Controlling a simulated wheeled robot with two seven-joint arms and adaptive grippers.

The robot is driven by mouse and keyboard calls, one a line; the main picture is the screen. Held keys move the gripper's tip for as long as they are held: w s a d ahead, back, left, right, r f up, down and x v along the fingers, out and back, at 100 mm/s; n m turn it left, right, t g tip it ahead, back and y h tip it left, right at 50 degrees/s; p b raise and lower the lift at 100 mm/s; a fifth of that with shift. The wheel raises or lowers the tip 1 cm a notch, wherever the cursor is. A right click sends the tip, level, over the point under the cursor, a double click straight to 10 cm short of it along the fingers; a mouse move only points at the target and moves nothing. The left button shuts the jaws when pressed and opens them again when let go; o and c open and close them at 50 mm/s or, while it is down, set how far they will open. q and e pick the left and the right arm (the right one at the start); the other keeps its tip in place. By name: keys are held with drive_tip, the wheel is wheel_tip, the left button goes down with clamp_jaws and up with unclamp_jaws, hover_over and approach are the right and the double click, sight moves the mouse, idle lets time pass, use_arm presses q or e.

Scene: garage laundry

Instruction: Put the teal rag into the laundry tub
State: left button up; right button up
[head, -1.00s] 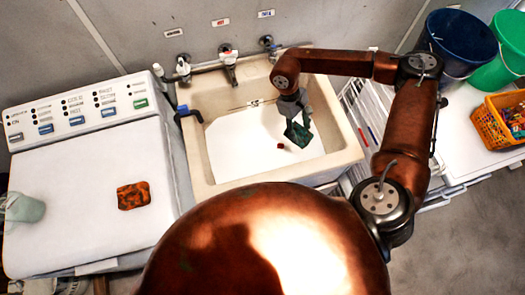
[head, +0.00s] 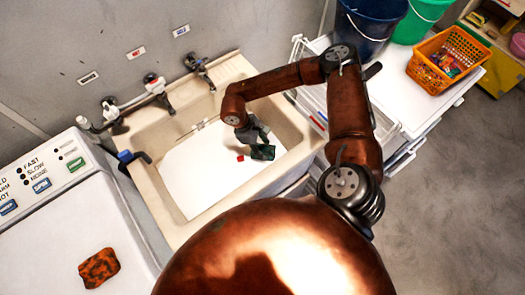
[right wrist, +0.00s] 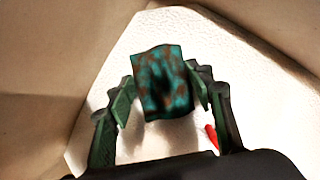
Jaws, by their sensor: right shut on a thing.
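The teal rag (right wrist: 162,82), blotched with brown, is held between the fingers of my right gripper (right wrist: 165,100). In the head view the rag (head: 263,152) shows as a small dark teal piece at the tip of the right gripper (head: 257,140), over the inside of the laundry tub (head: 150,190). The tub is a beige basin with a white floor. In the right wrist view the tub's walls and white floor lie around and beyond the rag. I cannot tell how high the rag is above the floor. My left gripper is not in view.
A small red object (head: 240,158) lies in the tub, near the rag. Taps (head: 155,85) line the wall behind. An orange-brown sponge-like block (head: 99,267) lies on the white washer (head: 60,235) at left. An orange basket (head: 448,58) and buckets (head: 372,22) stand at right.

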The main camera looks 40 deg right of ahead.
sight(263, 152)
wheel_tip(263, 152, down, 3)
drive_tip(key=shift+f, duration=0.2)
drive_tip(key=shift+r, duration=0.1)
drive_tip(key=o, duration=1.2)
drive_tip(key=shift+b, duration=0.3)
drive_tip(key=shift+c, duration=0.2)
drive_tip(key=p+v, duration=0.1)
drive_tip(key=v, duration=1.1)
